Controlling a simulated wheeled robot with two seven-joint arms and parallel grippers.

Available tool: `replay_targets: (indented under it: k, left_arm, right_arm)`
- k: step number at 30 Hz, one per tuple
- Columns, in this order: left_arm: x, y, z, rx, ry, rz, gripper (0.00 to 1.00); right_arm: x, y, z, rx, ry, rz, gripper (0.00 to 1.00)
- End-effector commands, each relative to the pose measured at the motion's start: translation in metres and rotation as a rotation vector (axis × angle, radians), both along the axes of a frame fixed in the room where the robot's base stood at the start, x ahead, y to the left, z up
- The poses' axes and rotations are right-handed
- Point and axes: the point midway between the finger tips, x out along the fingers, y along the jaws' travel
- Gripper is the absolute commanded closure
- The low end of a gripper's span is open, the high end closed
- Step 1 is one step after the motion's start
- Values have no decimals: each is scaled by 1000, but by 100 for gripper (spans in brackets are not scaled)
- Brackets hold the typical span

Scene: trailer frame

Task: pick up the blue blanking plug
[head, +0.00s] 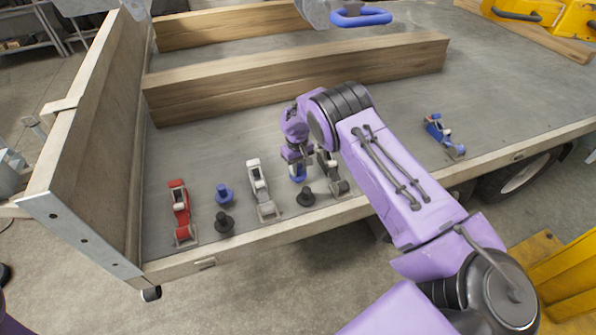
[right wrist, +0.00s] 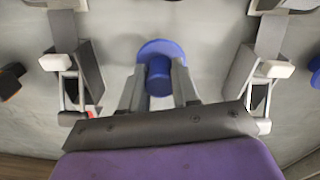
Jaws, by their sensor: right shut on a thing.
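A blue blanking plug (head: 298,173) is on the grey trailer deck (head: 400,160), between two toggle clamps. My right gripper (head: 297,163) reaches down over it from above. In the right wrist view, the blue plug (right wrist: 159,84) shows between the two fingers of my right gripper (right wrist: 159,72), which are shut on its narrower part. Its wide round flange shows beyond the fingertips. I cannot tell whether the plug still touches the deck. A second blue plug (head: 224,194) stands farther left. My left gripper is not in view.
Clamps stand close by: red (head: 180,212), white (head: 262,188), grey (head: 335,178) and blue (head: 441,135). Black plugs (head: 305,197) (head: 223,222) sit near the front edge. Timber beams (head: 290,78) lie behind; a side board (head: 90,130) rises at left.

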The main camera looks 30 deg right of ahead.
Motion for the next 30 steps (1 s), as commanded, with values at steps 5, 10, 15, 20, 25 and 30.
replay_targets:
  k: [5, 10, 15, 20, 25, 30]
  left_arm:
    - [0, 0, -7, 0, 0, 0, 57]
    - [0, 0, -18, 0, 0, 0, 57]
    - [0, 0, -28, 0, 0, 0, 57]
    - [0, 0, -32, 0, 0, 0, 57]
    - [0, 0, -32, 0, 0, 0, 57]
    - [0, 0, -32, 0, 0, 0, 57]
  right_arm:
    - [-3, 9, 34, 1, -3, 3, 100]
    - [-20, 45, 80, -1, -4, 5, 100]
    - [-43, 89, 102, -3, -1, 4, 100]
    - [-55, 116, 116, -1, -1, 2, 100]
    - [-74, 129, 112, -1, 4, -30, 100]
    - [-112, 155, 116, 1, -1, -13, 100]
